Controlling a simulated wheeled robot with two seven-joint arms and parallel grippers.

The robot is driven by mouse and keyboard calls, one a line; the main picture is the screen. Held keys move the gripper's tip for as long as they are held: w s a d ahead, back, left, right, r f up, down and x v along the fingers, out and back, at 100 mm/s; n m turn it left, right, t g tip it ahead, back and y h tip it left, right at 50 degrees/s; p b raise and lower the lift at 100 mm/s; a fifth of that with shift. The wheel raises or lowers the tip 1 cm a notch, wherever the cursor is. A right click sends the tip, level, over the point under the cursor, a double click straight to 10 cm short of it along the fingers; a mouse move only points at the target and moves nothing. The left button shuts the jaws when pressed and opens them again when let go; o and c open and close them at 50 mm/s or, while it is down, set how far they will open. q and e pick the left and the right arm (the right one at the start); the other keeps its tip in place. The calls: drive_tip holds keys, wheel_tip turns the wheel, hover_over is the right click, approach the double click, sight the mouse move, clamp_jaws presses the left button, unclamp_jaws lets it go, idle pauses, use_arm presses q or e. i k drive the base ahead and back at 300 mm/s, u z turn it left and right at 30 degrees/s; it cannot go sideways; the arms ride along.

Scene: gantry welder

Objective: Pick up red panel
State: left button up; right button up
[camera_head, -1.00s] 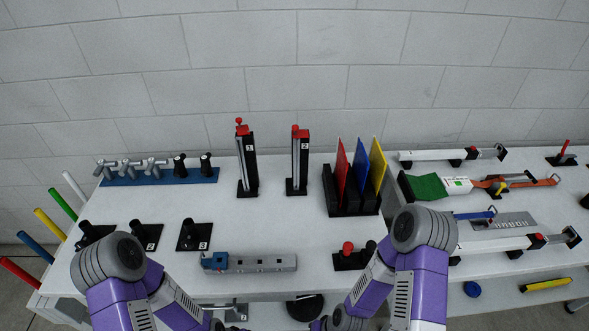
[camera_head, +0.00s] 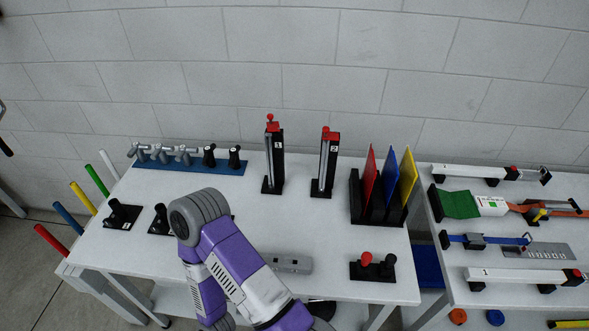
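The red panel (camera_head: 370,175) stands upright in the leftmost place of a black slotted rack (camera_head: 357,205) at the right end of the white table. A blue panel (camera_head: 389,182) and a yellow panel (camera_head: 408,184) stand beside it in the same rack. One of my purple and grey arms crosses the lower middle of the view, left of and nearer than the rack. Neither gripper shows, and nothing touches the red panel.
Two black posts with red tops, numbered 1 (camera_head: 274,158) and 2 (camera_head: 327,165), stand left of the rack. A black base with red and black knobs (camera_head: 373,267) sits in front of it. A second white table with clamps and a green cloth (camera_head: 457,203) stands at right.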

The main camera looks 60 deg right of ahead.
sight(369, 172)
drive_tip(key=u, duration=0.4)
drive_tip(key=k, duration=1.7)
drive_tip(key=z, duration=0.35)
